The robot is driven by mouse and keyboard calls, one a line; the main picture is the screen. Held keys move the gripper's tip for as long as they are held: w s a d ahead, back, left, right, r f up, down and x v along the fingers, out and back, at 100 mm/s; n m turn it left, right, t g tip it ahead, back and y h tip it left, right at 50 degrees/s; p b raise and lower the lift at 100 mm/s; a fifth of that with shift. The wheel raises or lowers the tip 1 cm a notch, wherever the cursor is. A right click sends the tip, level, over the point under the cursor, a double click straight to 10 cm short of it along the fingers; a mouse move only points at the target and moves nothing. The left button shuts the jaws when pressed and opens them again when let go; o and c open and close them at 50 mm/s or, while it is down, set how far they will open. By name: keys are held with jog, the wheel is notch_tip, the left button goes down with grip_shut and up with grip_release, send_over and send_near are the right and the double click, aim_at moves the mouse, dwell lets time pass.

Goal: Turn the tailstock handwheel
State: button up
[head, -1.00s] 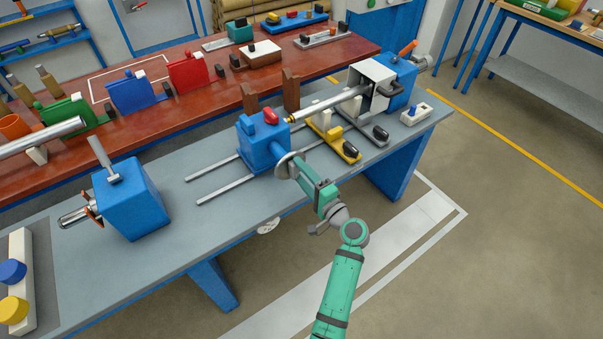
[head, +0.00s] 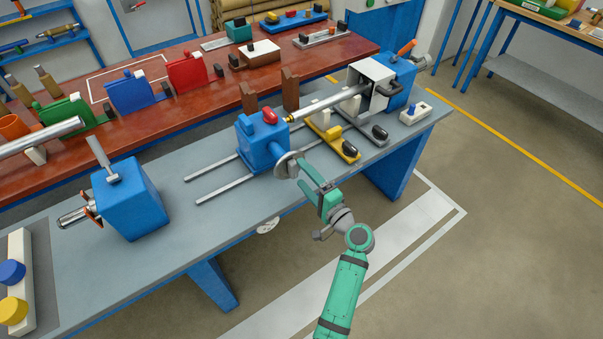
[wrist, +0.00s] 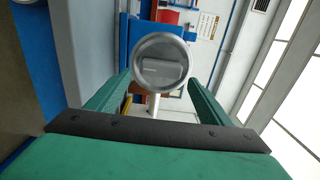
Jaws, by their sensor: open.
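The blue tailstock (head: 258,150) sits on two rails on the grey bench, with a red knob on top. Its grey handwheel (head: 287,166) is a disc on the side facing me. My green gripper (head: 303,171) is open and empty, its fingers spread just right of the handwheel. In the wrist view a round grey metal end (wrist: 160,62), seemingly part of the handwheel, shows between and beyond my fingertips (wrist: 158,80). I see no contact with either finger. Whether the wheel has turned cannot be told.
A metal shaft (head: 325,104) runs from the tailstock toward the blue headstock (head: 399,85) at right. A yellow clamp (head: 338,143) lies right of the tailstock. Another blue block (head: 131,199) stands at left on the bench. The floor in front is clear.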

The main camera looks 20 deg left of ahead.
jog(key=v, duration=0.8)
jog(key=shift+s+d, duration=0.2)
jog(key=shift+d, duration=0.05)
jog(key=s+d+f+t+h, duration=0.1)
jog(key=s+d+f+h, duration=0.35)
jog(key=s+f, duration=0.45)
jog(key=s+d+f+t+h, duration=0.1)
jog(key=s+d+f+h, duration=0.2)
jog(key=s+f+h, duration=0.6)
jog(key=s+d+r+n+t, duration=0.1)
jog(key=s+r+n, duration=0.2)
jog(key=s+r, duration=0.5)
jog(key=s+d+r+n+t, duration=0.1)
jog(key=s+r+n, duration=0.3)
jog(key=s+r, duration=0.4)
jog(key=s, duration=0.5)
jog(key=shift+s+d+r+n+h, duration=0.2)
jog(key=shift+s+d+n+h, duration=0.05)
jog(key=shift+s+n+h, duration=0.1)
